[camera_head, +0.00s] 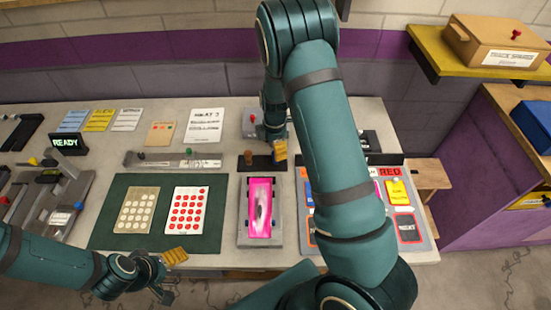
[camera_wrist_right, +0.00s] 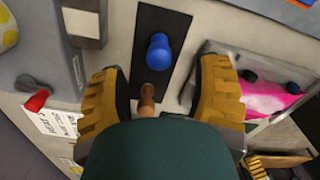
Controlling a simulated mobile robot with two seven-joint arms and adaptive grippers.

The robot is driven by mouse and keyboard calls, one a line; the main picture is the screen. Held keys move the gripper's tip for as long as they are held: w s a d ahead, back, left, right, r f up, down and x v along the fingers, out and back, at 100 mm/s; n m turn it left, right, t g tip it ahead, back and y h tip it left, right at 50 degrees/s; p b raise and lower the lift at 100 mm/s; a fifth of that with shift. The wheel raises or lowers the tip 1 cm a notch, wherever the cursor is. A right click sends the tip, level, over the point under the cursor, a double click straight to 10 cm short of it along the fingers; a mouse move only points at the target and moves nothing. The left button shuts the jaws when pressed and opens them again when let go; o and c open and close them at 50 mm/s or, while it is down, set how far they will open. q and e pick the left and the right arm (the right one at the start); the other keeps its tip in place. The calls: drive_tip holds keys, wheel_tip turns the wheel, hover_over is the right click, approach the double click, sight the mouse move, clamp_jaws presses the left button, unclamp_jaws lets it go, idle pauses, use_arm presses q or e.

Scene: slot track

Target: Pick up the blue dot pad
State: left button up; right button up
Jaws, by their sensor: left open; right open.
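A blue rounded knob, which looks like the blue dot pad (camera_wrist_right: 159,50), stands on a dark strip (camera_wrist_right: 147,22) in the right wrist view. In the head view I cannot make it out; my right gripper (camera_head: 272,150) covers part of that strip (camera_head: 262,168). A brown peg (camera_wrist_right: 147,93) stands on the same strip, closer to my palm. My right gripper (camera_wrist_right: 160,90) is open, its yellow fingers on either side of the strip, with the blue knob beyond the fingertips and apart from them. My left gripper (camera_head: 168,272) is open and empty at the table's front edge.
A pink car on a grey stand (camera_head: 245,236) is in front of the strip. A green mat (camera_head: 112,208) with two dotted cards lies left. A tray with coloured cards (camera_head: 425,235) lies right, partly behind my arm. A small red-knobbed device (camera_wrist_right: 36,101) is near the right gripper.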

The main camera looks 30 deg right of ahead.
drive_tip(key=shift+d+f, duration=0.15)
drive_tip(key=shift+f, duration=2.5)
clamp_jaws()
